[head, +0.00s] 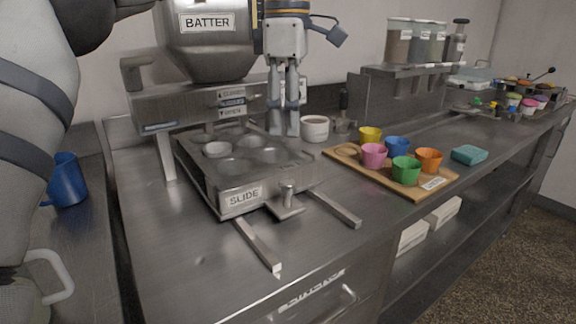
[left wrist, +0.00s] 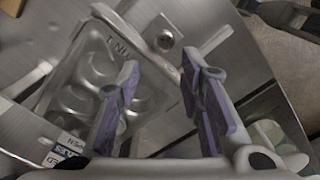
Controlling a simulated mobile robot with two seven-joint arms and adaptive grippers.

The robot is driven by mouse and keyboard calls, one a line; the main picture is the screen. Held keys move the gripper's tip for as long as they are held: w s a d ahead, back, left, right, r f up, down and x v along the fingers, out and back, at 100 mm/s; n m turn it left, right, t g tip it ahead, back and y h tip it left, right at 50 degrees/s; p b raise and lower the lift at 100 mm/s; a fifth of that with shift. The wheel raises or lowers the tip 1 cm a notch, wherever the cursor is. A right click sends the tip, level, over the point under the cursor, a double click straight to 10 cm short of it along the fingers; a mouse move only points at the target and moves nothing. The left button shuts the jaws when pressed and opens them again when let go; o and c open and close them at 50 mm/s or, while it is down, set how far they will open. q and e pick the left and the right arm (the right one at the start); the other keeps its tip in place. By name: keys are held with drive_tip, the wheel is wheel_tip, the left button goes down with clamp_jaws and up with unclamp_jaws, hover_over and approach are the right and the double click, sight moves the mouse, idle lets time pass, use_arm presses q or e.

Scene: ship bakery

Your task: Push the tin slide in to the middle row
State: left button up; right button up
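The tin slide (head: 245,195), a metal tray marked SLIDE with round muffin wells, lies on two rails and sticks out in front of the batter machine (head: 180,112). At its front is a handle with a small knob (head: 288,190). The rail ends show bare in front of it. One well holds something pale. My left gripper (head: 284,130) points down above the back right of the slide, away from the knob. In the left wrist view its two purple-padded fingers (left wrist: 160,105) are apart with nothing between them, and the slide (left wrist: 95,70) lies beyond. My right gripper is not in view.
A white ramekin (head: 314,130) stands close right of my left gripper. A wooden board (head: 345,160) with several coloured cups is to the right, beside a teal sponge (head: 468,155). A blue jug (head: 68,182) is at the left. The counter front is clear.

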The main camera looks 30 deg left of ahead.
sight(287, 182)
use_arm(q)
drive_tip(key=f, duration=1.1)
drive_tip(key=shift+s+d+f+p, duration=0.2)
drive_tip(key=shift+s+f+p, duration=0.1)
drive_tip(key=shift+s, duration=0.05)
clamp_jaws()
